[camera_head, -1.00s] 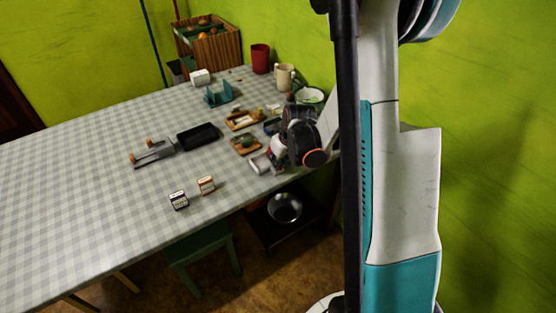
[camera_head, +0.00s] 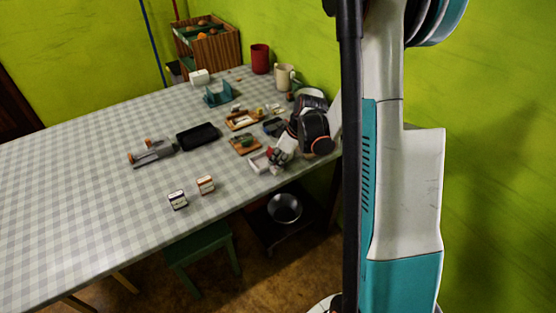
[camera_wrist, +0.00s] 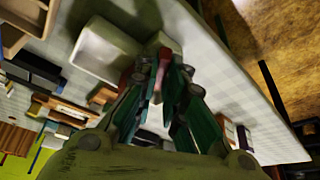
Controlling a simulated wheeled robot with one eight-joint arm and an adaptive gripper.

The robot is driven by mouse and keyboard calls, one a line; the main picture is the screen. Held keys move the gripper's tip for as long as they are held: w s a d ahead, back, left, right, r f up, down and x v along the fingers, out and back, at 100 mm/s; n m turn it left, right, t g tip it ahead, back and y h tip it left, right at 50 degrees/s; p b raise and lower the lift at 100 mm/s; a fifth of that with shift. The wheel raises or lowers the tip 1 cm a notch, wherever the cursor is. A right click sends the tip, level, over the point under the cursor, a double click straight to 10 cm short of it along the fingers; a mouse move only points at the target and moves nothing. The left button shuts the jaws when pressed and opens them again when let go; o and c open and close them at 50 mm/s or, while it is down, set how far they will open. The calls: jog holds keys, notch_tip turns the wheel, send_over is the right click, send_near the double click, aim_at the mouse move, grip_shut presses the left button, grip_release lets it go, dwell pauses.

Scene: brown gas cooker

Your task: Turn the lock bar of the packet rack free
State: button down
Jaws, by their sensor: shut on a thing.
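A small white open-topped holder (camera_head: 258,163), apparently the packet rack, lies near the table's right front edge. In the wrist view it seems to be the pale box (camera_wrist: 104,50) at upper left. My gripper (camera_head: 275,156) is at its right side, pointing down and left. In the wrist view my gripper's dark green fingers (camera_wrist: 166,68) are shut on a small part beside the box, apparently the lock bar. Two small packets (camera_head: 177,199) (camera_head: 205,185) stand apart on the tablecloth.
Wooden trays (camera_head: 243,145) with small items lie just behind the holder. A black tray (camera_head: 198,136), a teal stand (camera_head: 218,93), a red cup (camera_head: 260,58) and a cream mug (camera_head: 285,76) are farther off. The table's left front is clear. A green stool (camera_head: 203,245) stands below.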

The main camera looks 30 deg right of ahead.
jog(key=n, duration=0.2)
jog(key=n+g+y, duration=0.1)
jog(key=n, duration=0.1)
jog(key=shift+w+d+n+y, duration=0.1)
jog(key=shift+n+y, duration=0.2)
jog(key=shift+n+g, duration=0.6)
jog(key=shift+n, duration=0.9)
jog(key=shift+y, duration=0.3)
jog(key=c, duration=1.7)
grip_release()
jog(key=shift+o, duration=0.2)
jog(key=w+v, duration=0.1)
jog(key=v, duration=0.7)
jog(key=shift+s, duration=0.4)
